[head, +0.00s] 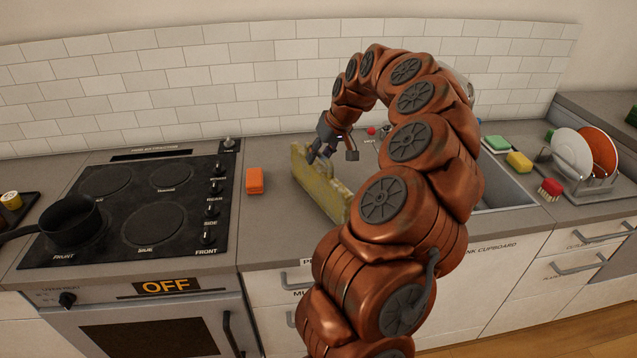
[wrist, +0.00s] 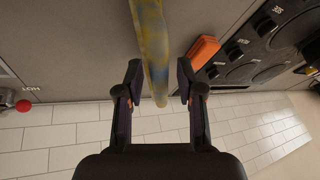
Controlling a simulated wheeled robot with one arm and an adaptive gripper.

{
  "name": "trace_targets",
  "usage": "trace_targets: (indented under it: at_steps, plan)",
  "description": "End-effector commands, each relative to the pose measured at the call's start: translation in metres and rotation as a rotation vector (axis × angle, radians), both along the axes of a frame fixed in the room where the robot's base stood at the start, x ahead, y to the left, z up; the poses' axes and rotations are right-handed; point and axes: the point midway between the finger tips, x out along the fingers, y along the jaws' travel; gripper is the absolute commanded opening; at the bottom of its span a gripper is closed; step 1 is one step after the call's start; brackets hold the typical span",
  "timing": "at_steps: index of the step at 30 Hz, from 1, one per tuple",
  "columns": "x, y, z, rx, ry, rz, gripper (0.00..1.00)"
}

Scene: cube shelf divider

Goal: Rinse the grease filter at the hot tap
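The grease filter (head: 318,184) is a flat, stained yellow-grey panel standing on edge on the counter left of the sink, partly hidden by my arm. In the wrist view the filter (wrist: 152,45) shows edge-on, its end reaching between my fingers. My gripper (head: 333,156) is at the filter's upper part; in the wrist view my gripper (wrist: 159,70) is open, fingers on either side with visible gaps. A red knob (head: 371,131) is at the back of the counter, and also shows by a HOT label in the wrist view (wrist: 23,105). The tap spout is hidden by my arm.
The sink (head: 507,194) is right of my arm, partly hidden. An orange block (head: 255,181) lies between filter and hob (head: 130,205). A pan (head: 68,218) stands on the hob. Sponges (head: 519,162), a red brush (head: 549,190) and a dish rack (head: 588,188) are at right.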

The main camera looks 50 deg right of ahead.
Motion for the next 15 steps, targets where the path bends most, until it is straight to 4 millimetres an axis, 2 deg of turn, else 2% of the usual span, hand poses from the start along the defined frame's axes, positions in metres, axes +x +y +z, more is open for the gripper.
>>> trace_targets:
  at_steps: [2, 9, 15]
  plan:
    - [0.0001, 0.0, 0.0, 0.0, 0.0, 0.0, 0.26]
    - [0.0, 0.0001, 0.0001, 0.0, 0.0, 0.0, 0.01]
    - [0.0, 0.0001, 0.0, 0.0, 0.0, 0.0, 0.0]
